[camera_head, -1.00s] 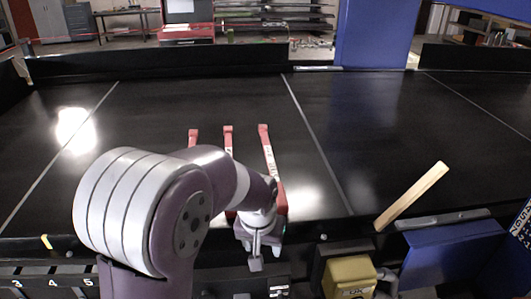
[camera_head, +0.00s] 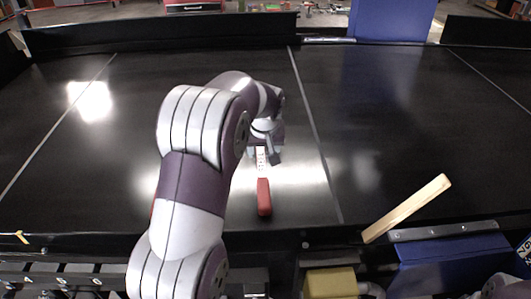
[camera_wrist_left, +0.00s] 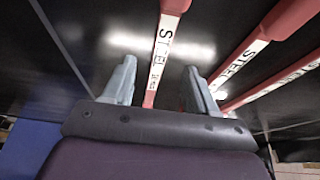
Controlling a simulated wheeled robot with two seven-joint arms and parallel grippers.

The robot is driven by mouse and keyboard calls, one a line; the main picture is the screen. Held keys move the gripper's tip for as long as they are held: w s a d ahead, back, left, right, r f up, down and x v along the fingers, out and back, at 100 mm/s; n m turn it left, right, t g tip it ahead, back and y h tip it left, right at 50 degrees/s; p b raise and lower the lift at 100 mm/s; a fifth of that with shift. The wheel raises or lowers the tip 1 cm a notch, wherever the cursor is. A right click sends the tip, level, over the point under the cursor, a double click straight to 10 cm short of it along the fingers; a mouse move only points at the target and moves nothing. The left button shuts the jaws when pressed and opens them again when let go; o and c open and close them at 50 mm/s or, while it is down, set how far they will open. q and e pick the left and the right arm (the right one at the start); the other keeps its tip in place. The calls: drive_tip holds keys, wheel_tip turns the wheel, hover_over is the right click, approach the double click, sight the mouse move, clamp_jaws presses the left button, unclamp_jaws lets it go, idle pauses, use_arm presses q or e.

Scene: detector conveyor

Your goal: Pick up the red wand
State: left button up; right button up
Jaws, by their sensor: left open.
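A red wand (camera_head: 263,198) with a white lettered section lies on the black conveyor, its red end towards me. In the left wrist view the same wand (camera_wrist_left: 162,45) shows the word STEEL and runs between my fingers. My left gripper (camera_head: 264,154) is over the wand in the head view, and in the wrist view (camera_wrist_left: 159,72) its two fingers are open on either side of it, with gaps. Two more red-and-white wands (camera_wrist_left: 240,62) (camera_wrist_left: 277,84) lie to the right in the wrist view. My arm mostly hides them in the head view. My right gripper is not visible.
The black conveyor (camera_head: 400,120) is mostly clear, with bare room to the right. A wooden stick (camera_head: 407,208) leans at the front edge, near a blue panel (camera_head: 447,262). A yellow block (camera_head: 331,283) is at the bottom. A low black wall (camera_head: 160,33) bounds the back.

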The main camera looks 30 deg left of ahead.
sight(262, 163)
use_arm(q)
drive_tip(key=shift+a+f+p, duration=0.35)
drive_tip(key=shift+a+f, duration=0.25)
drive_tip(key=shift+f, duration=0.35)
drive_tip(key=p+x, duration=0.2)
drive_tip(key=p, duration=0.1)
drive_tip(key=shift+w+f, duration=0.25)
drive_tip(key=shift+w, duration=0.15)
drive_tip(key=x, duration=0.2)
drive_tip(key=shift+w+d+f, duration=0.1)
drive_tip(key=shift+w+f, duration=0.1)
drive_tip(key=shift+f, duration=0.35)
drive_tip(key=shift+s, duration=0.2)
drive_tip(key=shift+c, duration=1.3)
drive_tip(key=c, duration=0.5)
clamp_jaws()
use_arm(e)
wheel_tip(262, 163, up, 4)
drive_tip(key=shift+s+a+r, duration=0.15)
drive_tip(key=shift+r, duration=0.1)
